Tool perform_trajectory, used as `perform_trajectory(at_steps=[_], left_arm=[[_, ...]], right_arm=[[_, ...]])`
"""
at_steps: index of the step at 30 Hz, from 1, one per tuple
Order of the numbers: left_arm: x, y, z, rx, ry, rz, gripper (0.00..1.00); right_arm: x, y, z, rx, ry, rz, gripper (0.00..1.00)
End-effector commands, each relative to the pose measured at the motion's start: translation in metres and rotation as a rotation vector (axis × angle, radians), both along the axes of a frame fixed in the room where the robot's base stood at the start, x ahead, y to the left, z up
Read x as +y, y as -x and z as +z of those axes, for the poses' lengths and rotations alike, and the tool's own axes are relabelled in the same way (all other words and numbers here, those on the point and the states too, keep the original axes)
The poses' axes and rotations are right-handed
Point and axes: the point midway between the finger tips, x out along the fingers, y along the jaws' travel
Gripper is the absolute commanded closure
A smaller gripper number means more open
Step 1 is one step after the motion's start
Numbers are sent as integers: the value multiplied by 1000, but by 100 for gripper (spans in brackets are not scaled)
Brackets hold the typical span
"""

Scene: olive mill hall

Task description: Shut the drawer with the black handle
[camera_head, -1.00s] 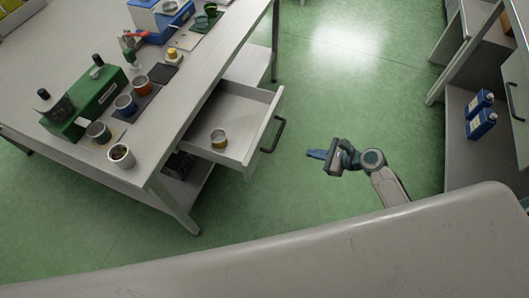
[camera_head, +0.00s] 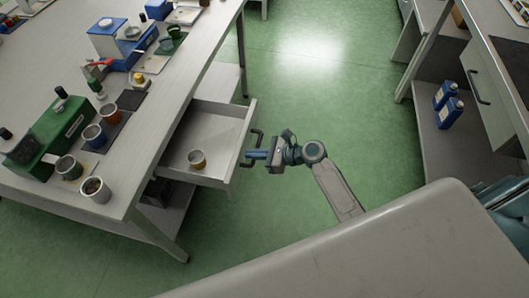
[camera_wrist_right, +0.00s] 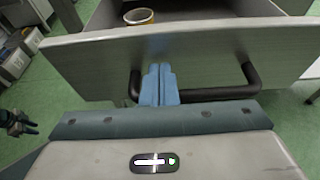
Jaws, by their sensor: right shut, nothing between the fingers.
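The drawer (camera_head: 208,132) with the black handle (camera_head: 259,134) stands open under the long table. A small cup (camera_head: 197,160) stands in it. In the right wrist view its front panel (camera_wrist_right: 210,58) and handle (camera_wrist_right: 225,93) fill the middle. My right gripper (camera_head: 248,155) is shut and empty. Its blue fingertips (camera_wrist_right: 158,70) point at the panel and cross in front of the handle bar, nearer its left end. I cannot tell whether they touch the panel. A dark shape at the left edge of the wrist view looks like my left gripper (camera_wrist_right: 16,122); its jaws are unclear.
The table (camera_head: 150,125) carries a green device (camera_head: 48,130), several cups and a blue-and-white device (camera_head: 120,40). At right, a bench with a closed dark-handled drawer (camera_head: 490,85) has blue bottles (camera_head: 448,105) on its lower shelf. Green floor (camera_head: 320,85) between is free.

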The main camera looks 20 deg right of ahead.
Motion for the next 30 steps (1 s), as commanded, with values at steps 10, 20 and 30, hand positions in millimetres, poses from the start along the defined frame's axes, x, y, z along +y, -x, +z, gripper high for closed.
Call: perform_trajectory(at_steps=[10,20,30], left_arm=[[-1,2,0,1,1,0,70],[1,5,0,-6,-1,1,70],[2,16,11,2,-1,2,70]], right_arm=[[4,-3,-1,-2,1,1,100],[16,-11,1,-1,-2,0,100],[78,-52,3,-1,-6,1,100]])
